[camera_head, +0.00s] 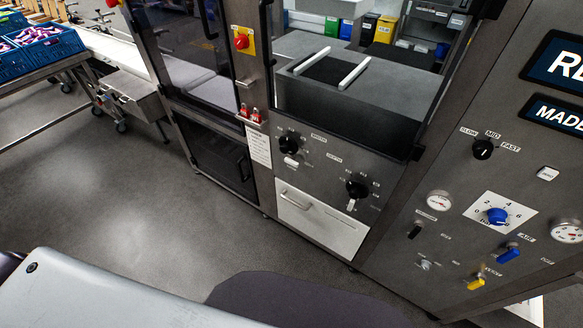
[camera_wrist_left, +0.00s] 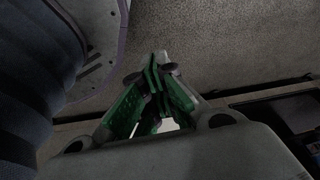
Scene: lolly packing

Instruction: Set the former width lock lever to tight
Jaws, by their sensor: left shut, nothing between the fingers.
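A grey machine panel (camera_head: 325,180) stands in the middle of the head view. It has two black knobs, one at the upper left (camera_head: 289,144) and one at the lower right (camera_head: 357,188). A small white lever sits under each: a left white lever (camera_head: 291,161), lying roughly sideways, and a right white lever (camera_head: 351,204), pointing down. The labels beside them are too small to read surely, so I cannot tell which is the former width lock lever. My left gripper (camera_wrist_left: 158,72), with green finger pads, is shut and empty in the left wrist view. Neither gripper shows in the head view.
A white drawer front (camera_head: 322,222) is below the levers. At the right is a panel with a blue dial (camera_head: 497,215), gauges and coloured levers. A red emergency button (camera_head: 241,41) is on the frame. Blue crates (camera_head: 40,52) stand far left. The grey floor is clear.

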